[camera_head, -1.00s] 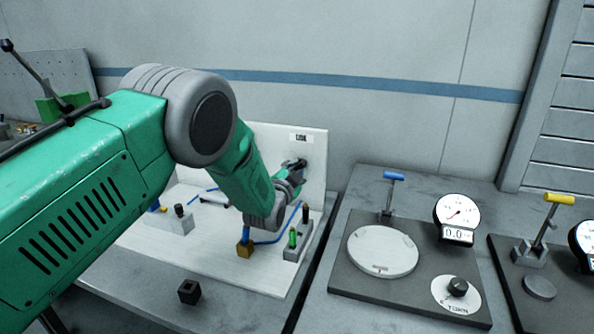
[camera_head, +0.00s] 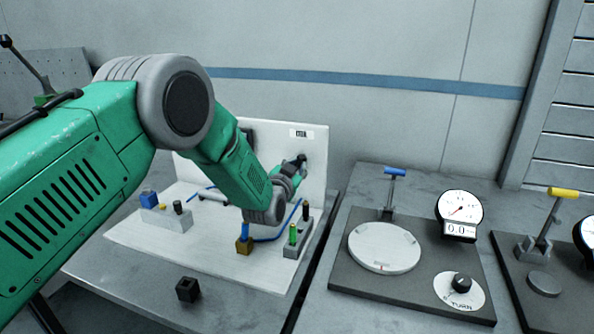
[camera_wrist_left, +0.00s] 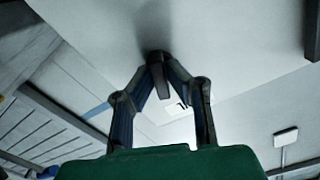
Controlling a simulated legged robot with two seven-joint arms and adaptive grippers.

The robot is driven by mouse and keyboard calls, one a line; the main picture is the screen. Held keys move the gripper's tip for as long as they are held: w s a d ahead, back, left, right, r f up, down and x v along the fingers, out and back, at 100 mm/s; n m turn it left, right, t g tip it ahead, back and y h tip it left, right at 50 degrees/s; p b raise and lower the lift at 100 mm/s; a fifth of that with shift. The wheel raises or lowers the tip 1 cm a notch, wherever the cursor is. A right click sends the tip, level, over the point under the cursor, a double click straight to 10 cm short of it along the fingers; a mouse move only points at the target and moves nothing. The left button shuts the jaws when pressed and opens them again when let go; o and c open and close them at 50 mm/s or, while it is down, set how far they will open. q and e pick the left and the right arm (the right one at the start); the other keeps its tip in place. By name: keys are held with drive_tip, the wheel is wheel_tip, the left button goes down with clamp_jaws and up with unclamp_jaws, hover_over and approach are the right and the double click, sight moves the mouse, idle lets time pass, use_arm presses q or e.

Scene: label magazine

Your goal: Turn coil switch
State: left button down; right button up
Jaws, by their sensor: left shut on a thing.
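The coil switch, a dark knob (camera_wrist_left: 160,66), sits on the upright white panel (camera_head: 318,135) under a small printed label (camera_head: 302,133). My left gripper (camera_head: 300,163) reaches the panel from the left and is shut on the knob. In the left wrist view the two fingertips (camera_wrist_left: 157,57) meet around the knob's dark lever, close to the white panel face. In the head view the fingers and forearm hide most of the knob. My right gripper is not in view.
A white baseboard (camera_head: 210,257) carries blue wires, a brass-coloured block (camera_head: 244,246) and a grey block with a green post (camera_head: 293,234). A black cube (camera_head: 188,290) lies in front. At right stand a round plate (camera_head: 384,247), a gauge (camera_head: 459,212) and a dial knob (camera_head: 461,283).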

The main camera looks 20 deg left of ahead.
use_arm(q)
drive_tip(key=shift+f+n+b, duration=0.2)
drive_tip(key=shift+n+b, duration=0.5)
drive_tip(key=shift+n, duration=1.3)
drive_tip(key=c, duration=1.6)
unclamp_jaws()
drive_tip(key=shift+r, duration=0.1)
drive_tip(key=s, duration=1.2)
drive_tip(key=shift+a, duration=0.15)
